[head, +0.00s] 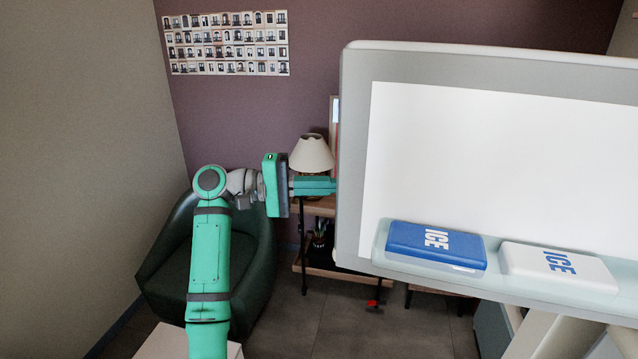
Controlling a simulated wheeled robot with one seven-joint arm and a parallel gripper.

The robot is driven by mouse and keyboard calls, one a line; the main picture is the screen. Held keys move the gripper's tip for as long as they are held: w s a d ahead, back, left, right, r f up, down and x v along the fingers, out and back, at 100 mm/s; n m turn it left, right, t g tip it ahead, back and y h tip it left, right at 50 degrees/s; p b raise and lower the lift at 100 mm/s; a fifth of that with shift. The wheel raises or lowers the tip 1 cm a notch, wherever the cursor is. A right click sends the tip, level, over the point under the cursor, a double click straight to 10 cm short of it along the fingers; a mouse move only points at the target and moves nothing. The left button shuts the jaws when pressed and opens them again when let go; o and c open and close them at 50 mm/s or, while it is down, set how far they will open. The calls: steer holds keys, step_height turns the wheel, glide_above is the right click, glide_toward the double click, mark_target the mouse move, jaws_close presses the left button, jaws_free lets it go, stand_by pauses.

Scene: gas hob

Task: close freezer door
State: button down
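The freezer door (358,150) stands open and fills the right side of the head view, its white inner panel facing me. A shelf on its inside holds a blue ice pack (410,240) and a white ice pack (540,262). My green arm rises at the lower left. My gripper (334,186) points right and reaches the door's left edge. Its fingertips are hidden behind that edge or end at it, so I cannot tell whether they touch the door or how far apart they are.
A dark green armchair (252,262) stands behind my arm. A side table (312,270) with a cream lamp (311,154) is beyond the gripper. A small red thing (372,303) is near the floor. Open grey floor (340,325) shows below the door.

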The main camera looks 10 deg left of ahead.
steer(key=s, duration=0.2)
steer(key=shift+s+a, duration=0.25)
steer(key=shift+s, duration=0.15)
steer(key=shift+s, duration=0.1)
